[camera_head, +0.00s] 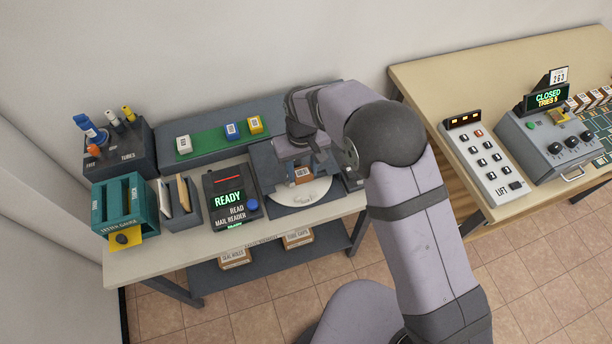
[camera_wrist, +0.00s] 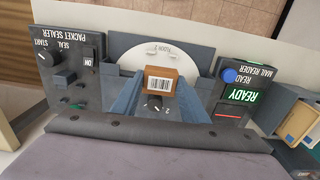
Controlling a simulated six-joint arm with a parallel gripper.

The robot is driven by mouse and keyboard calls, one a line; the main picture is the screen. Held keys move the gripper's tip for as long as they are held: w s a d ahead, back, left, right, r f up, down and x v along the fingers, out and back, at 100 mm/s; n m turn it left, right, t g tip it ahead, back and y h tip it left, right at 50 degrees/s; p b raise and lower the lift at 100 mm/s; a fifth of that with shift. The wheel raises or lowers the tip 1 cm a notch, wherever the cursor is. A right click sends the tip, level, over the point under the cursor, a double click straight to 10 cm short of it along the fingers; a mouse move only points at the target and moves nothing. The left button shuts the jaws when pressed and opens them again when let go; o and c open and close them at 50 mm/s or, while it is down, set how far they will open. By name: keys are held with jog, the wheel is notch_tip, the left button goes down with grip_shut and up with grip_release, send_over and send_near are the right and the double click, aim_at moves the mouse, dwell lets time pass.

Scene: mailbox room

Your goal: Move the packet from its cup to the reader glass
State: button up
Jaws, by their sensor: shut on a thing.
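My gripper (camera_head: 300,168) is shut on a small brown packet (camera_head: 302,174) with a white barcode label. In the wrist view the packet (camera_wrist: 159,83) sits between my two blue-grey fingers. It is over or in front of a pale round disc (camera_head: 312,193) on a dark station; I cannot tell whether it touches anything below. No separate cup can be made out. The mail reader (camera_head: 228,201) stands just left of this station, showing a green READY and a blue button. A red line (camera_head: 227,179) crosses its dark top; the glass itself is hard to make out.
A packet sealer (camera_wrist: 72,65) flanks the disc on the other side. Left of the reader are a sorter of slim envelopes (camera_head: 181,203) and a teal box (camera_head: 124,206). Behind, a green strip (camera_head: 208,142) carries small blocks. A second table (camera_head: 430,85) stands right.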

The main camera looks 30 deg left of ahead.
aim_at(303, 192)
jog(key=shift+f, duration=0.1)
jog(key=shift+f+b, duration=1.45)
jog(key=shift+f, duration=0.55)
jog(key=shift+s+d+f+b, duration=0.1)
jog(key=shift+f+b, duration=1.1)
jog(key=shift+f, duration=0.7)
dwell(0.3)
jog(key=o, duration=1.4)
jog(key=shift+c, duration=0.2)
jog(key=shift+r, duration=0.2)
jog(key=shift+r+p, duration=2.05)
jog(key=shift+r, duration=0.8)
